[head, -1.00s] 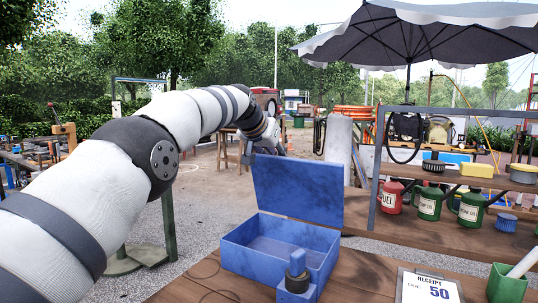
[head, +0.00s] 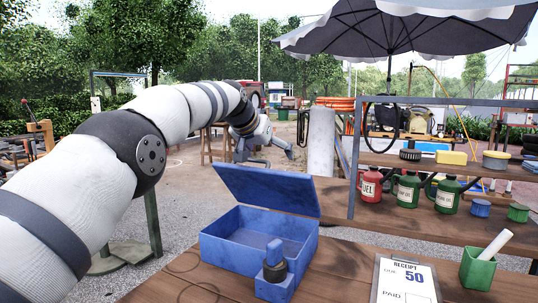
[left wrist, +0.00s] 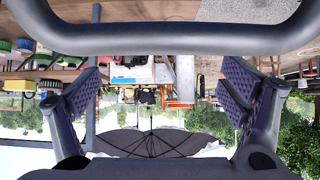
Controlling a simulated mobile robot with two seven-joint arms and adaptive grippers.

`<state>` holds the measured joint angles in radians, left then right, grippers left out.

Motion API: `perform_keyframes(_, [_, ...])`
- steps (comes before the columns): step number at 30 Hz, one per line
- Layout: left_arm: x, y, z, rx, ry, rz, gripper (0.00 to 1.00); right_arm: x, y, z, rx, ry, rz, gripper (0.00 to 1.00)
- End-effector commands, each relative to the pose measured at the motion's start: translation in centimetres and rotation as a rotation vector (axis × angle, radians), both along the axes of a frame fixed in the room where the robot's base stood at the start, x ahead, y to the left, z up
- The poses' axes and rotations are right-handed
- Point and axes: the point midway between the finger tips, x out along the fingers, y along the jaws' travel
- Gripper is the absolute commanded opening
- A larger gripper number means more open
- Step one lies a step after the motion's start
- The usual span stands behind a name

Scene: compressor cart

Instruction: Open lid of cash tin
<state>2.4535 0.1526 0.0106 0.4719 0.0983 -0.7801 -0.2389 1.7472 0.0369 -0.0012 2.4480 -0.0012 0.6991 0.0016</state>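The blue cash tin (head: 224,251) stands on the wooden table, and its inside looks empty. Its lid (head: 268,190) is raised and leans back from the hinge at the rear edge, inner face showing. My left gripper (head: 268,152) is in the air beyond and above the lid, apart from it in the head view. The left wrist view shows its two fingers (left wrist: 160,95) wide apart with nothing between them. The tin does not show in that view. My right gripper is not in view.
A blue block with a dark ring and post (head: 275,270) stands before the tin. A receipt clipboard (head: 405,283) and a green cup (head: 477,270) are to the right. Oil cans (head: 408,190) stand by the shelf. The table left of the clipboard is mostly clear.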

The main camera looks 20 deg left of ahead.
Motion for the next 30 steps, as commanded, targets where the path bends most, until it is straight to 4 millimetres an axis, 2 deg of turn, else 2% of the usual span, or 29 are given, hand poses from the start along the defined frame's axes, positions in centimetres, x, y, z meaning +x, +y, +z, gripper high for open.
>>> perform_keyframes(5, [-0.5, 0.1, 0.7, 0.0, -0.003, 0.002, 0.91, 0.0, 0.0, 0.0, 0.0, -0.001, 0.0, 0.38])
perform_keyframes(8, [-1.6, 0.2, 1.7, 0.0, -0.003, 0.001, 0.91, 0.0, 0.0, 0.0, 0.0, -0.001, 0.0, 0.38])
perform_keyframes(15, [-6.6, 0.2, 5.6, 0.001, -0.005, -0.001, 0.91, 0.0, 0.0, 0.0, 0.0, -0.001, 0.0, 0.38])
perform_keyframes(19, [-8.3, 0.1, 6.7, 0.005, 0.003, -0.003, 0.91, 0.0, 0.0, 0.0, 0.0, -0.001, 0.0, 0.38])
perform_keyframes(24, [-9.3, 0.1, 7.5, 0.0, 0.0, -0.001, 0.91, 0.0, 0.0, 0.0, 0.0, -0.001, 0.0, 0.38])
perform_keyframes(30, [-9.3, 0.2, 7.6, 0.0, 0.0, -0.001, 0.91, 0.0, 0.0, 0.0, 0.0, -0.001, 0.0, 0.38])
